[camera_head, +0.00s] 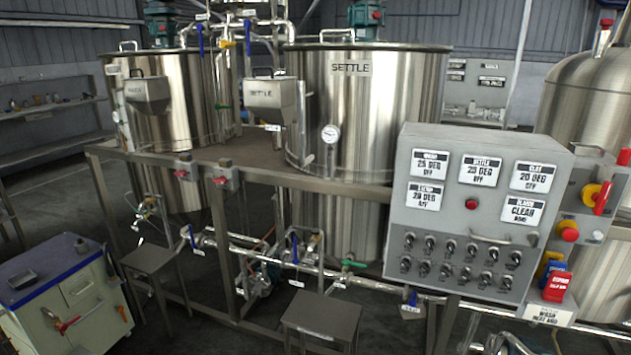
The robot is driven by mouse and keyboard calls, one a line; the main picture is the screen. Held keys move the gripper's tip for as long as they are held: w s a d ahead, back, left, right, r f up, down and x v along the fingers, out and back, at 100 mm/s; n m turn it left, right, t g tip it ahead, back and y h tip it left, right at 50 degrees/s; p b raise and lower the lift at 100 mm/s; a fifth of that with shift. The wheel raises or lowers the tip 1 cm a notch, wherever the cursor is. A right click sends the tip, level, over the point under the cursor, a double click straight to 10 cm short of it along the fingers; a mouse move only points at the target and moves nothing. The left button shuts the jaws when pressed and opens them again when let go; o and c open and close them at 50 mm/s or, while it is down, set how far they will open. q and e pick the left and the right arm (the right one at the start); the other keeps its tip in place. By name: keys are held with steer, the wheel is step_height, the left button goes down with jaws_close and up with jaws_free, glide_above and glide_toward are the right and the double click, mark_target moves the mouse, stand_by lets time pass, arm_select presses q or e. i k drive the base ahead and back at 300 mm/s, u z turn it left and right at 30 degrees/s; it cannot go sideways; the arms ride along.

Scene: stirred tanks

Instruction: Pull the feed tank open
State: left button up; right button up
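No tank in view carries a label I can read as feed. A steel tank (177,85) stands at the left, with a small plate too small to read. A larger steel tank (400,95) labelled SETTLE stands in the middle, with a dial gauge (330,133) in front of it. Both have flat tops with a handle; no opening shows. A third, domed steel vessel (583,100) is at the right edge, partly hidden by the control panel. Neither of my grippers is in view.
A grey control panel (470,205) with displays and switches stands at front right. A steel frame (130,157) with pipes and valves crosses the front. Small stools (323,318) and a blue-topped cabinet (45,262) stand before it. Shelves (50,107) line the left wall.

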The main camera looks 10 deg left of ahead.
mark_target(78, 286)
steer(key=i, duration=0.7)
steer(key=u, duration=2.75)
steer(key=i, duration=2.45)
steer(key=z, duration=2.45)
